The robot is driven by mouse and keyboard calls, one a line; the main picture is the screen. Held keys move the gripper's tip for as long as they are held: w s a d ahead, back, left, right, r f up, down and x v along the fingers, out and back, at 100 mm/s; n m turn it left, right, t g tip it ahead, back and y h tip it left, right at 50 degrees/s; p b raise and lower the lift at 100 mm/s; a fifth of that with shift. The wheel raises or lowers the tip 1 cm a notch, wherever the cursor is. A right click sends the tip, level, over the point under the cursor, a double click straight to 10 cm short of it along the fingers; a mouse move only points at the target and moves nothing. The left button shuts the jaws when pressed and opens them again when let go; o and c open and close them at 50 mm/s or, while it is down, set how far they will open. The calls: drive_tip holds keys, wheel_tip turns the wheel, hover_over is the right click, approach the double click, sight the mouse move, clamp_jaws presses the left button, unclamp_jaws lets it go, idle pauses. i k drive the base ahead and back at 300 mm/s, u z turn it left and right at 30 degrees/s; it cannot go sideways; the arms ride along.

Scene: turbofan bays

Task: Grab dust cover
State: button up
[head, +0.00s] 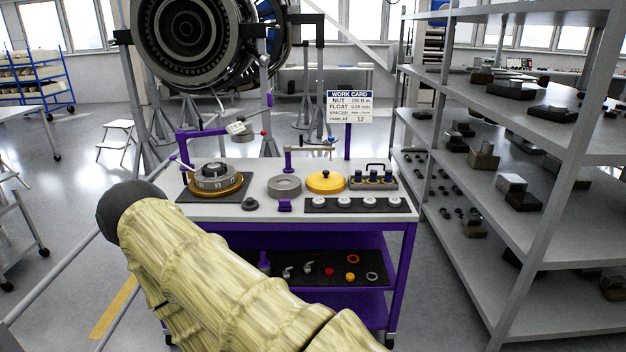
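A round yellow-orange lid with a small dark knob on top, which looks like the dust cover (322,186), lies flat on the cart top (240,212). It sits between a grey ring (284,187) and a small rack of blue-topped pieces (373,181). My arm, in a pale yellow sleeve with a dark rounded end, crosses the lower left and middle of the head view, in front of the cart. My gripper is not in view, so its fingers and anything in them are hidden.
A grey bearing-like assembly on a yellow ring (216,178) stands at the cart's left. A dark strip with several pale round pieces (344,204) lies in front of the lid. A work card (349,106) stands behind. Metal shelving (460,72) rises close at right; a turbofan hangs behind.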

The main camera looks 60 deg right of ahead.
sight(326, 182)
drive_tip(key=u, duration=0.05)
drive_tip(key=i, duration=1.45)
drive_tip(key=z, duration=0.7)
drive_tip(key=i, duration=0.9)
drive_tip(key=z, duration=1)
